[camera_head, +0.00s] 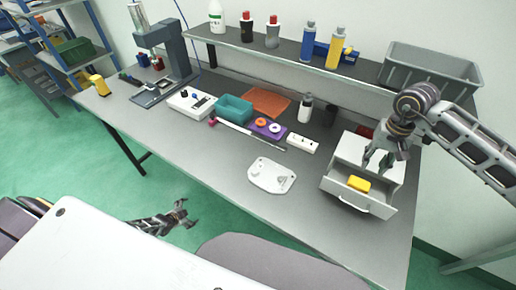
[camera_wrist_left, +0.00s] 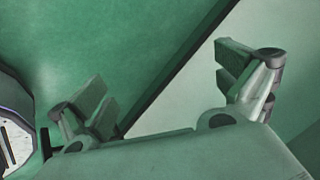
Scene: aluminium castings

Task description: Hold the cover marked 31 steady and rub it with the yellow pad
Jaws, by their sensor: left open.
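A pale metal cover (camera_head: 271,176) lies flat on the workbench, left of an open drawer; I cannot read a number on it. The yellow pad (camera_head: 358,184) lies in the open drawer (camera_head: 376,206). My right gripper (camera_head: 376,168) points down above the drawer, its fingers apart and empty, a little above the pad. My left gripper (camera_head: 185,214) is open and empty, low over the green floor in front of the bench and away from the cover. Its two fingers also show in the left wrist view (camera_wrist_left: 165,95), with nothing between them.
Behind the cover stand a purple tray (camera_head: 268,129), a white power strip (camera_head: 302,143), a teal bin (camera_head: 234,108) and an orange mat (camera_head: 266,101). A chair (camera_head: 260,262) is in front of the bench. Bare bench top lies left of the cover.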

